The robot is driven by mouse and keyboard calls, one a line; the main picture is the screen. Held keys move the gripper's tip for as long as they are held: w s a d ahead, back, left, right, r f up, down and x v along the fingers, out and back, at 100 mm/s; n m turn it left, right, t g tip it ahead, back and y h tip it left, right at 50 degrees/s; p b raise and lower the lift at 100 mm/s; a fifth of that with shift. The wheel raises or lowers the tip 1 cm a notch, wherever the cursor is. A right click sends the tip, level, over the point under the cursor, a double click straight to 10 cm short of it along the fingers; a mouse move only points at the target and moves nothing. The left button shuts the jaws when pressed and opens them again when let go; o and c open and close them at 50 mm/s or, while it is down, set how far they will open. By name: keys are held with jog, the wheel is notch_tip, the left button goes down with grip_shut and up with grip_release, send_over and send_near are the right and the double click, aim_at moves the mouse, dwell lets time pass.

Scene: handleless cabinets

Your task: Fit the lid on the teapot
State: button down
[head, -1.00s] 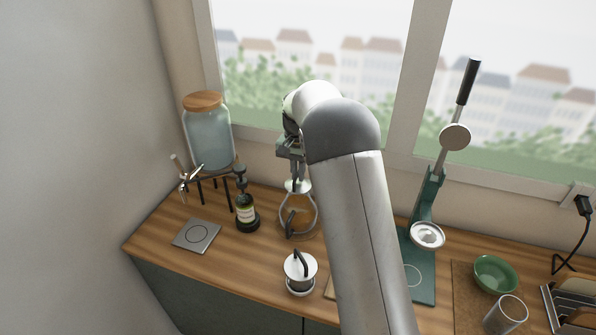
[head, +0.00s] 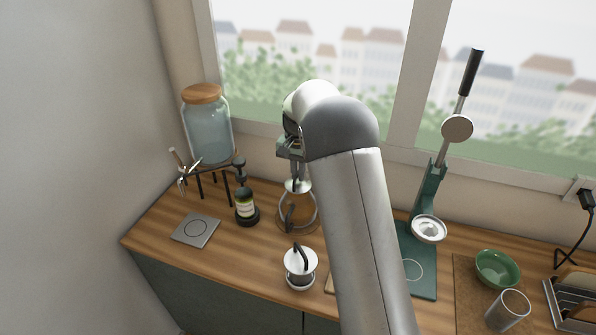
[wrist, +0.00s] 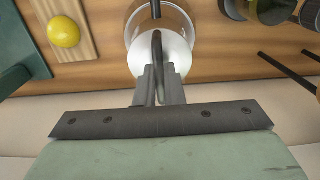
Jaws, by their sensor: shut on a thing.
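The glass teapot (head: 309,214) with amber content and a dark handle stands on the wooden counter near the window. My gripper (head: 296,183) is directly above its mouth, pointing down. It is shut on the lid (head: 298,187), a pale round disc at the top of the teapot. In the wrist view my fingers (wrist: 158,72) meet over the white lid (wrist: 176,56), with a dark strip between them. The teapot's clear rim (wrist: 129,35) curves around the lid's far side there. I cannot tell whether the lid is seated or held just above.
A white-topped pot with a black handle (head: 300,262) stands in front. A green lever press (head: 424,200) and green bowl (head: 497,268) are at right.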

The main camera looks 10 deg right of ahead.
jog(key=shift+f+b, duration=0.6)
jog(key=shift+f, duration=0.5)
jog(key=c, duration=1.5)
grip_release()
jog(key=shift+o, duration=0.2)
notch_tip(320, 180, up, 17)
jog(key=shift+r+b, duration=0.2)
jog(key=shift+b, duration=0.2)
